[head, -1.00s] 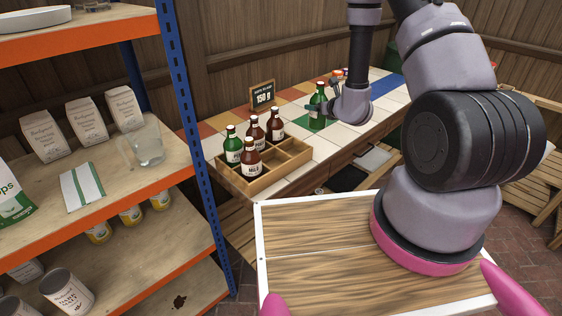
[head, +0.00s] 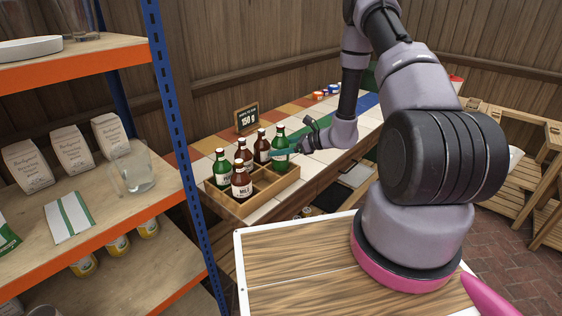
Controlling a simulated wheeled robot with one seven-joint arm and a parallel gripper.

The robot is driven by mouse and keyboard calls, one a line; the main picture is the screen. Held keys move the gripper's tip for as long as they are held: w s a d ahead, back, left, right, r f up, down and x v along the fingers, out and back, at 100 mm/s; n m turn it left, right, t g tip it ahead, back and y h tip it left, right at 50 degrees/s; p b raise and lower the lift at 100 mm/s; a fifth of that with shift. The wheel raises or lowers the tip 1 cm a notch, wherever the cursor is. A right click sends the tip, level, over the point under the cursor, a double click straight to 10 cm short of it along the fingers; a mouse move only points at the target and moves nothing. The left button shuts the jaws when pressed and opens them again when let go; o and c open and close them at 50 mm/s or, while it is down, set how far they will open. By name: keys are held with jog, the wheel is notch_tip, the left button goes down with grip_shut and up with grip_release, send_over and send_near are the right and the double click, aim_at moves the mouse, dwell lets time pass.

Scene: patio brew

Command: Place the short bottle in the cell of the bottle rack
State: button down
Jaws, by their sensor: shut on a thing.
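The wooden bottle rack (head: 236,210) stands on the tiled counter in the head view. A green bottle (head: 280,158) is upright in my gripper (head: 284,151), which is shut around its upper body. The bottle is at the rack's back right corner; I cannot tell whether its base is inside the cell or just above it. Another green bottle (head: 221,170) and brown bottles (head: 262,148), (head: 241,184) stand in other cells. A front right part of the rack shows empty.
A small black price sign (head: 247,119) stands behind the rack. Small cans (head: 318,95) sit farther along the counter. A shelf unit with a blue post (head: 174,110), bags and a glass mug (head: 131,172) is at the left.

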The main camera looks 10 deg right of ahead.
aim_at(281, 158)
jog(key=shift+f, duration=2.2)
jog(key=shift+f, duration=0.15)
grip_release()
